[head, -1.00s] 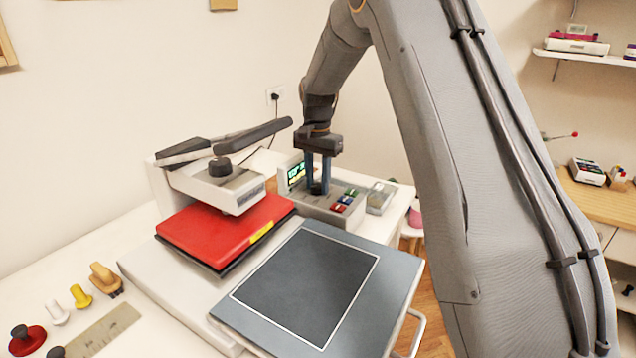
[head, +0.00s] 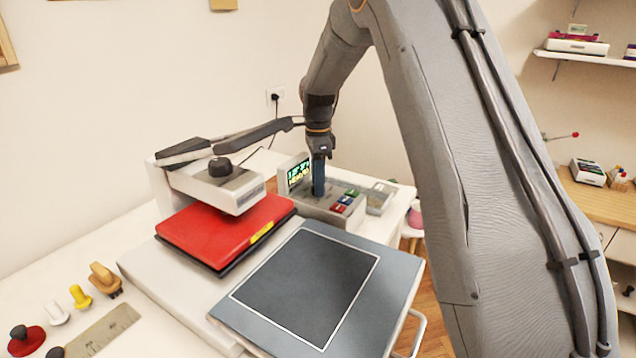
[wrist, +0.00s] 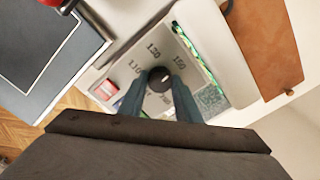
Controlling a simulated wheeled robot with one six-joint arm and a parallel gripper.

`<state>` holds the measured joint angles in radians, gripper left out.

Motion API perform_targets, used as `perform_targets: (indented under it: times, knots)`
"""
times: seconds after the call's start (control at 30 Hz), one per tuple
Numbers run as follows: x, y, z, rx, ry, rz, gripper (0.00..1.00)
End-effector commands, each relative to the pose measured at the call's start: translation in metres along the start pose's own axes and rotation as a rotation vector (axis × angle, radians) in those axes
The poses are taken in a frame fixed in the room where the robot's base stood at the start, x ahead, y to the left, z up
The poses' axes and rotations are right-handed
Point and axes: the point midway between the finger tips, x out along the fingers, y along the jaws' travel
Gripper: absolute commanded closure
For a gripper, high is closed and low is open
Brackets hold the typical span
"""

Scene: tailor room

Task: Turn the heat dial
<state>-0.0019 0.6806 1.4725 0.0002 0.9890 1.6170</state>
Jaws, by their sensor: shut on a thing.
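The heat dial (wrist: 159,79) is a round black knob on the grey control box (head: 328,209). In the wrist view, numbers such as 110, 130 and 150 are printed around it. My gripper (wrist: 158,88) points down at the dial, with one blue finger on each side, and is shut on it. In the head view, my gripper (head: 318,192) stands over the box, and its fingers hide the dial. A green-lit display (head: 299,175) stands at the back of the box; its text is too small to read surely.
Several coloured buttons (head: 343,203) sit to the right of my fingers. A heat press with a red plate (head: 222,231) and long dark handle (head: 255,134) stands close on the left. A grey-blue board (head: 390,300) lies in front.

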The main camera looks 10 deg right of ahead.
Motion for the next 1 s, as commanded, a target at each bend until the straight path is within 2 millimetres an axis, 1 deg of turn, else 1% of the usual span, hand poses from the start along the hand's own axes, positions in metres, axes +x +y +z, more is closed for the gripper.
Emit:
perform_targets:
  times: [0.03, 0.3, 0.73, 0.77, 0.8, 0.87, 1.0]
  knots:
    - [-0.0026, -0.0018, -0.0007, 0.017, 0.001, -0.006, 0.92]
    - [-0.0028, -0.0018, -0.0008, 0.08, 0.001, -0.006, 0.92]
    - [-0.0029, -0.0019, -0.0008, 0.088, 0.001, -0.007, 0.92]
    - [-0.0029, -0.0019, -0.0008, 0.088, 0.001, -0.006, 0.67]
    - [-0.0028, -0.0018, -0.0008, 0.088, 0.001, -0.006, 0.6]
    - [-0.0024, -0.0015, -0.0006, 0.087, 0.001, -0.005, 0.52]
    - [-0.0015, -0.0009, 0.0002, 0.086, 0.0, -0.003, 0.52]
